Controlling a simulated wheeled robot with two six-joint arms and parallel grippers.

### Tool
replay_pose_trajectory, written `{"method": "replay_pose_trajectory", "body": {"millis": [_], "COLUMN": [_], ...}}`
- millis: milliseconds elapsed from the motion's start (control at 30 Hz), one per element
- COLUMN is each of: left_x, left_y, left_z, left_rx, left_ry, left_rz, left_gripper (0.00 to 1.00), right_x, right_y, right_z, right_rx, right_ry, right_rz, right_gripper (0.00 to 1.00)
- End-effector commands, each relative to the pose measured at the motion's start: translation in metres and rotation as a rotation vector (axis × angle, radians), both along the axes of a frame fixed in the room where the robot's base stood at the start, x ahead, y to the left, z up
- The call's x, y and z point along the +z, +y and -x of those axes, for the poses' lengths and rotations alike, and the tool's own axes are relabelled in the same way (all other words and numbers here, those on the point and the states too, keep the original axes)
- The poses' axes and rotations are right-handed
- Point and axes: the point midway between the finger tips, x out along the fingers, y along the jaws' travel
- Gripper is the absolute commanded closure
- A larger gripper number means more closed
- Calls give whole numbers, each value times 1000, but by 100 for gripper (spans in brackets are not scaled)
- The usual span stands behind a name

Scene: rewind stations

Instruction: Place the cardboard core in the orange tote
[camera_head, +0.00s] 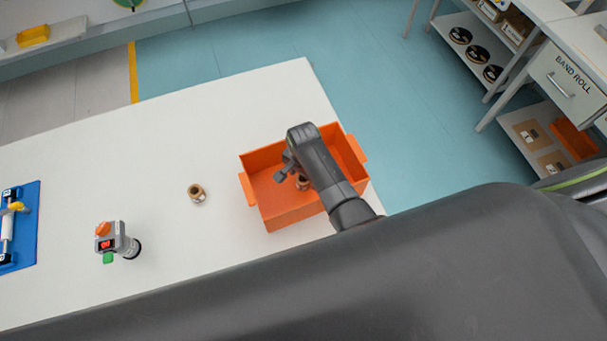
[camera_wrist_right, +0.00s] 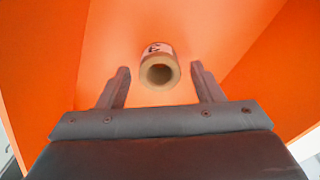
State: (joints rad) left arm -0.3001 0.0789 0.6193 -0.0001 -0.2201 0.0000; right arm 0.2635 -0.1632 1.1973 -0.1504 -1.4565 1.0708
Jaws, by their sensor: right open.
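The orange tote (camera_head: 287,213) stands on the white table, near its right end; its orange inside fills much of the right wrist view (camera_wrist_right: 232,35). A brown cardboard core (camera_head: 302,184) is inside the tote, partly hidden by my right arm. In the right wrist view this core (camera_wrist_right: 161,61) shows its open end, with a printed label on its side. My right gripper (camera_head: 289,175) is over the tote's inside. Its fingers are open, one on each side of the core in the wrist view, with gaps showing. My left gripper is not in view.
Another brown core (camera_head: 197,193) stands on the table left of the tote. A grey device with an orange top (camera_head: 112,240) and a blue fixture (camera_head: 22,230) are farther left. Shelving with a BAND ROLL drawer (camera_head: 566,84) stands across the floor at right.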

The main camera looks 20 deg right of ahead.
Motion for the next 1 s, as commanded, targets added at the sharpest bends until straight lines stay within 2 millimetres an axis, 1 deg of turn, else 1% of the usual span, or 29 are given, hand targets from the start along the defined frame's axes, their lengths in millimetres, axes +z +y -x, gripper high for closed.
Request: {"method": "replay_pose_trajectory", "body": {"millis": [33, 133, 267, 300, 533, 600, 733, 1000], "left_x": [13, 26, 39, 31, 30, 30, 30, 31], "left_y": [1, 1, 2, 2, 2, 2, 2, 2], "left_z": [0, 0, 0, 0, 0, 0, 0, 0], "left_rx": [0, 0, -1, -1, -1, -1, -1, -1], "left_ry": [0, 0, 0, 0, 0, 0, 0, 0], "left_rz": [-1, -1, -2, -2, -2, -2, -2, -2], "left_gripper": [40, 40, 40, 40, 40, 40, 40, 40], "right_x": [13, 24, 58, 58, 90, 97, 105, 106], "right_y": [0, 0, 0, 1, 0, 0, 0, 0], "right_z": [0, 0, -1, -1, -1, -1, -1, -1], "right_rx": [0, 0, 0, 0, 0, 0, 1, 1], "right_ry": [0, 0, -4, -5, -4, -4, -1, -1], "right_rz": [0, 0, -1, -1, -1, 0, 0, 1], "right_gripper": [40, 40, 40, 40, 40, 40, 40, 40]}}
